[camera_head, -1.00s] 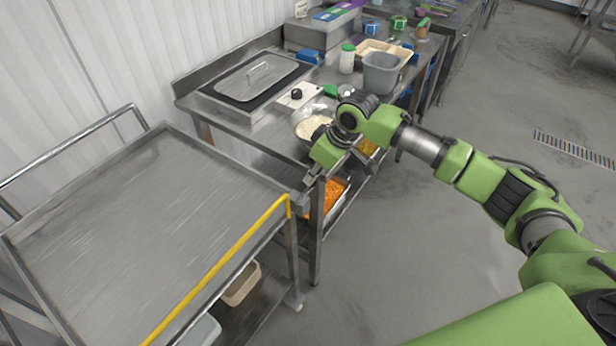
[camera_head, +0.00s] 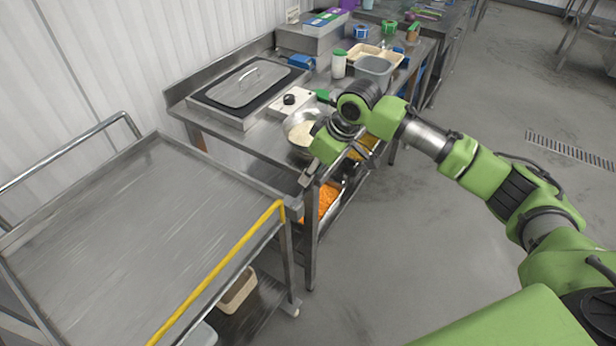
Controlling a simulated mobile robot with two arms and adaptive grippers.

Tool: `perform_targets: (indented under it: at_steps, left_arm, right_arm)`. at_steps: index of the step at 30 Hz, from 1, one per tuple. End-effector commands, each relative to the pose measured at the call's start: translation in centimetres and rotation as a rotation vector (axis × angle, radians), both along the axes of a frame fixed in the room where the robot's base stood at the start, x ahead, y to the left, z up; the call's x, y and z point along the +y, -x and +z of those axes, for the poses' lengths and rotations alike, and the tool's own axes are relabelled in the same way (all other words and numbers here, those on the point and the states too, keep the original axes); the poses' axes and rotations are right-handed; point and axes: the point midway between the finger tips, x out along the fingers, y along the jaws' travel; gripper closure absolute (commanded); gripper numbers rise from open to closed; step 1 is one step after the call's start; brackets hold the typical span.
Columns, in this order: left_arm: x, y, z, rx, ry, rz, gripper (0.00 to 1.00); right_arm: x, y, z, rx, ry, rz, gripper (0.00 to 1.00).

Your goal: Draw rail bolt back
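The steel trolley (camera_head: 120,235) stands at the left, with a yellow rail (camera_head: 222,264) along its right edge. My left gripper is out of view.
On the worktable are a lidded steel well (camera_head: 247,86), a bowl of rice (camera_head: 299,132), a shaker (camera_head: 338,65) and a grey tub (camera_head: 374,70). A pan of orange food (camera_head: 326,200) sits on the shelf below. The floor at right is clear.

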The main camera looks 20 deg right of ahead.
Motion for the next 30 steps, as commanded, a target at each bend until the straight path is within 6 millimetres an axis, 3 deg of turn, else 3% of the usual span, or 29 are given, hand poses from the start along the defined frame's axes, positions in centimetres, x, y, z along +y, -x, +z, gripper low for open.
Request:
perform_targets:
  at_steps: [6,12,30]
  left_arm:
    - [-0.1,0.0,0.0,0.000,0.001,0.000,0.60]
    - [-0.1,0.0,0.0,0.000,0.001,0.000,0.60]
    - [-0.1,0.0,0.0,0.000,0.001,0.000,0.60]
  right_arm:
    - [-1.2,1.3,4.5,-0.004,0.001,0.000,0.71]
    - [-1.8,2.2,6.9,-0.002,0.001,-0.001,0.71]
    - [-1.9,2.5,7.4,0.000,0.000,0.001,0.71]
